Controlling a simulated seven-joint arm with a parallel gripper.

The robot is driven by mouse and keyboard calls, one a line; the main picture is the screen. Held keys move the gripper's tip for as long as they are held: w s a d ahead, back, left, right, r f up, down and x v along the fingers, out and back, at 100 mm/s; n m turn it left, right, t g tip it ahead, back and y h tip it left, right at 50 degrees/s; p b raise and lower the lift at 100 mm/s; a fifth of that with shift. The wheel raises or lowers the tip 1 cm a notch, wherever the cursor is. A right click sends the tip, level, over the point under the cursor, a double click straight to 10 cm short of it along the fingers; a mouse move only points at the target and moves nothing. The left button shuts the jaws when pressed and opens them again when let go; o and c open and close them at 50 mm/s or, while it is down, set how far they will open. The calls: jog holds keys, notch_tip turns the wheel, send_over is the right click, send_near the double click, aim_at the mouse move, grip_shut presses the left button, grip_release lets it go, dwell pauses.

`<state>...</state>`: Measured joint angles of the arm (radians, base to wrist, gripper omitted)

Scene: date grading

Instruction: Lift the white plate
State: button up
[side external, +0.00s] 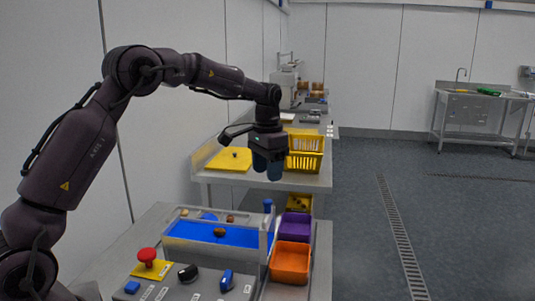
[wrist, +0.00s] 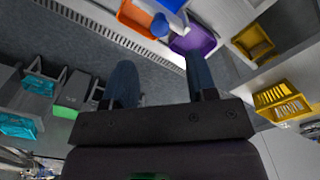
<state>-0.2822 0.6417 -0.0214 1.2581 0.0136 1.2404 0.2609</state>
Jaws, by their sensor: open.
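I cannot clearly make out a white plate in either view. My gripper (side external: 268,170) hangs in the air in the side external view, above the far end of the blue belt (side external: 200,236) and in front of the yellow basket. In the wrist view its two blue fingers (wrist: 158,75) stand wide apart with nothing between them. A brown date (side external: 219,232) lies on the blue belt, and another brown piece (side external: 229,218) lies behind it.
An orange bin (side external: 290,262) and a purple bin (side external: 295,226) stand right of the belt. Behind are a yellow basket (side external: 305,162) and a yellow board (side external: 229,159). A red button (side external: 148,255) and dark knob (side external: 188,273) stick up in front. Open floor (side external: 370,220) lies to the right.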

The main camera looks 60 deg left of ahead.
notch_tip(320, 180, up, 4)
jog(key=shift+r, duration=0.15)
dwell(0.5)
jog(key=s+d+r+t, duration=0.1)
jog(key=s+d, duration=0.3)
jog(key=s, duration=0.5)
jog(key=s+d+r+t, duration=0.1)
jog(key=s+d, duration=0.3)
jog(key=s, duration=0.5)
jog(key=s+d+r+t, duration=0.1)
jog(key=s+d+t, duration=0.2)
jog(key=s, duration=0.7)
jog(key=shift+d+r+t, duration=0.3)
jog(key=shift+d, duration=0.75)
